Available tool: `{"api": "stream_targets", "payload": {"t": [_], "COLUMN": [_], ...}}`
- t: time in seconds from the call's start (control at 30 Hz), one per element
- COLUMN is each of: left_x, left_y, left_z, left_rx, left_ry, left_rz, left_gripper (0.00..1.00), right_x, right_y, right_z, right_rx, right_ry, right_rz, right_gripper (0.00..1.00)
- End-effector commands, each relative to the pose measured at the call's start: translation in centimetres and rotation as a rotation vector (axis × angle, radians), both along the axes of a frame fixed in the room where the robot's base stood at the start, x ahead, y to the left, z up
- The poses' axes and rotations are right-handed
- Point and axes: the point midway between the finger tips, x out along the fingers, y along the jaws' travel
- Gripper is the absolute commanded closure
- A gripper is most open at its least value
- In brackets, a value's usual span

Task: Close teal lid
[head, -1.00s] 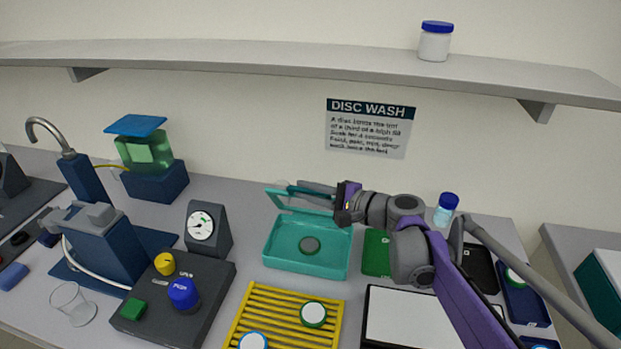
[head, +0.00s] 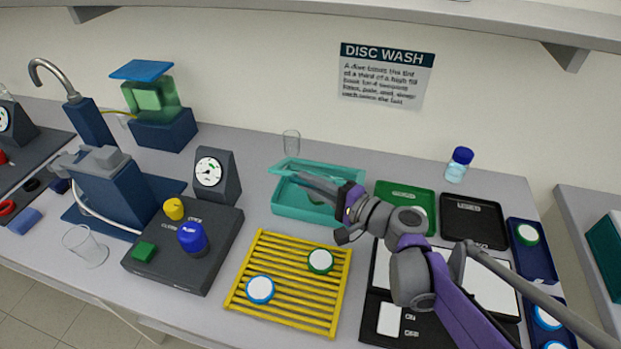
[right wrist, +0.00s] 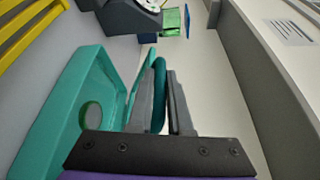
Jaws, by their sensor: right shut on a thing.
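The teal box (head: 276,205) stands behind the yellow rack, with its hinged teal lid (head: 348,172) raised at a slant over it. A grey-topped disc with a green rim (head: 315,197) lies inside; it also shows in the right wrist view (right wrist: 90,115). My right gripper (head: 300,179) reaches in from the right over the box, partly hiding lid and disc. In the right wrist view its fingers (right wrist: 164,75) are shut on the lid's teal edge (right wrist: 158,95). My left gripper is out of view.
The yellow rack (head: 288,283) with two discs lies in front of the box. A grey gauge (head: 213,175) stands left, a glass (head: 291,143) behind, and a green tray (head: 405,197) right. The bench behind the box is mostly clear.

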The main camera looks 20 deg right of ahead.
Motion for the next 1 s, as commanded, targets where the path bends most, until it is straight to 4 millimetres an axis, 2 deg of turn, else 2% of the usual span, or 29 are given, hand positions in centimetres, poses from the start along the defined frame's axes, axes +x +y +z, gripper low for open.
{"api": "stream_targets", "payload": {"t": [0.3,0.33,0.47,0.77,0.87,1.0], "left_x": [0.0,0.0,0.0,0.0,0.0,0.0], "left_y": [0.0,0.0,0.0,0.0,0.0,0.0], "left_z": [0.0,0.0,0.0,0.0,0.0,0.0], "left_rx": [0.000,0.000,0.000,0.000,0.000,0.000], "left_ry": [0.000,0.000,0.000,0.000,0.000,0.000], "left_rz": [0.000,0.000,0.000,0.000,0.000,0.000], "left_gripper": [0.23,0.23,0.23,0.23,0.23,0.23], "right_x": [0.0,0.0,0.0,-0.1,-0.9,-3.1], "right_y": [0.0,0.0,0.0,-0.1,-0.6,-1.9], "right_z": [0.0,0.0,0.0,0.0,0.1,0.2], "right_rx": [0.002,0.002,0.001,0.001,0.001,0.000], "right_ry": [0.001,0.001,0.001,0.001,0.001,0.000], "right_rz": [0.000,0.000,0.000,-0.001,-0.002,-0.006], "right_gripper": [1.00,0.77,0.54,0.53,0.53,0.53]}}
